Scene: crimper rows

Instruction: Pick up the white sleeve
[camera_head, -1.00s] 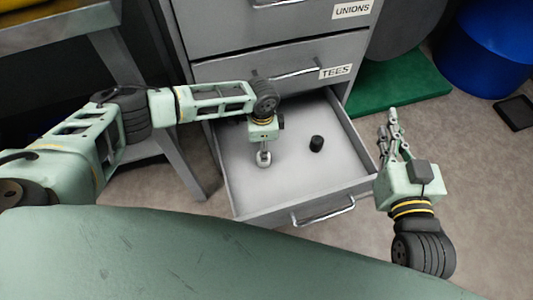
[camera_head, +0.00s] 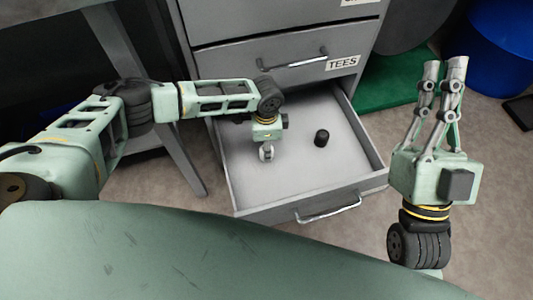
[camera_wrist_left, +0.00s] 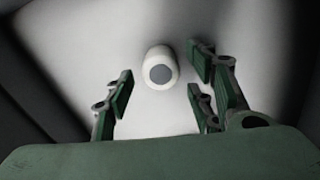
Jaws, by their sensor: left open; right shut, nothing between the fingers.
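The white sleeve (camera_wrist_left: 161,67) shows in the left wrist view as a short, pale round piece with a dark grey centre, on the drawer floor. My left gripper (camera_wrist_left: 158,92) is open. Its fingers are spread to either side, with the sleeve near the gap between them and apart from them. In the head view my left gripper (camera_head: 267,151) points down into the open drawer (camera_head: 290,186); I cannot clearly make out the sleeve there. My right gripper (camera_head: 445,72) is shut and empty, fingers pointing up, right of the drawer.
A black cylinder (camera_head: 321,138) stands in the drawer, right of my left gripper. The drawer walls surround the gripper. The cabinet front (camera_head: 275,60) with the TEES label rises behind. A green mat (camera_head: 385,88) and a blue bin (camera_head: 500,50) are at the back right.

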